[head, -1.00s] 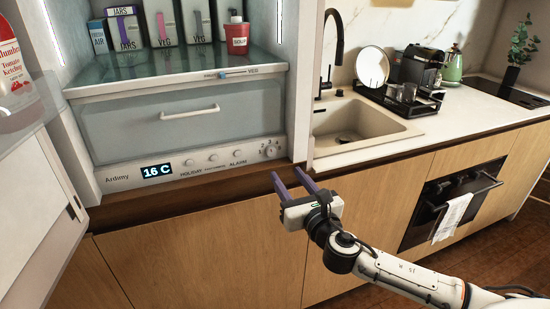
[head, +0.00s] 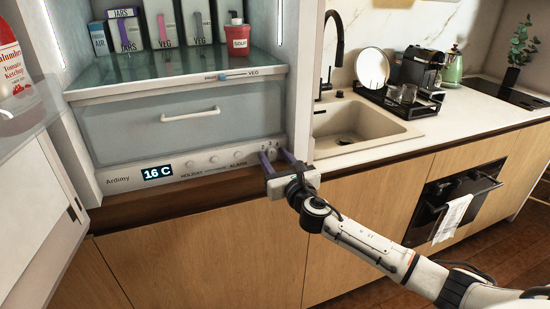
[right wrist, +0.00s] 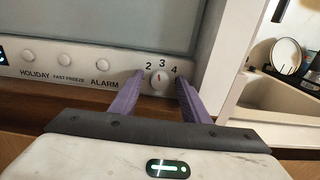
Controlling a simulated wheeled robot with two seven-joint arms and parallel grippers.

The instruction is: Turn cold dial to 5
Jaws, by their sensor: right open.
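The cold dial (right wrist: 159,79) is a small round white knob with a red mark, at the right end of the fridge's control panel (head: 129,179). In the right wrist view the numbers 2, 3 and 4 show above it, and the red mark points up, roughly at 3. Other numbers seem hidden by the fingers. My right gripper (head: 273,153) is open, with its purple fingers on either side of the dial. It also shows in the right wrist view (right wrist: 160,76), where the fingers seem apart from the knob. My left gripper is not in view.
The panel's display (head: 157,173) reads 16 C, with several small buttons beside it. A drawer (head: 190,115) is closed above the panel. The open fridge door (head: 35,215) stands at the left. A sink (head: 352,126) lies to the right.

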